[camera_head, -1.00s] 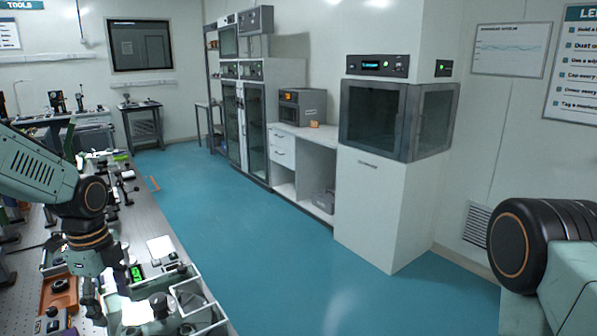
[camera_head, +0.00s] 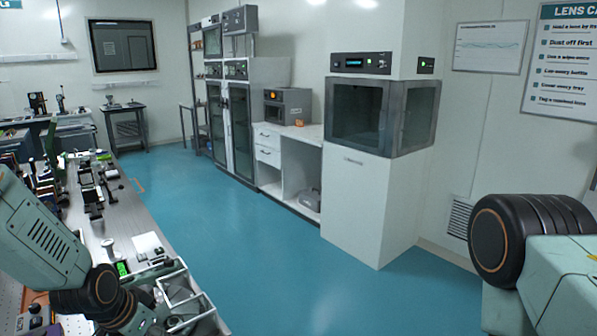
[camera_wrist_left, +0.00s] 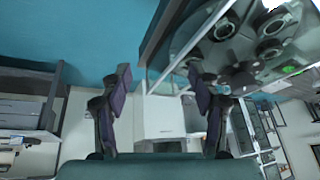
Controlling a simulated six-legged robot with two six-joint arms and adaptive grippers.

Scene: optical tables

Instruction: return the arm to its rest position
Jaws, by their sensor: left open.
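My left arm (camera_head: 45,240) comes in from the left in the head view and bends down toward the bottom edge. Its gripper cannot be made out there. In the left wrist view my left gripper (camera_wrist_left: 160,84) is open, its two dark fingers spread apart with nothing held between them. My right arm (camera_head: 540,250) shows only in part at the right edge of the head view, and its gripper is out of the picture.
The optical table (camera_head: 125,205) at left carries several small instruments and a white divided tray (camera_head: 205,312) close to my left arm. A white cabinet with a glass-fronted box (camera_head: 358,112) stands at the centre right. The blue floor (camera_head: 235,225) between is clear.

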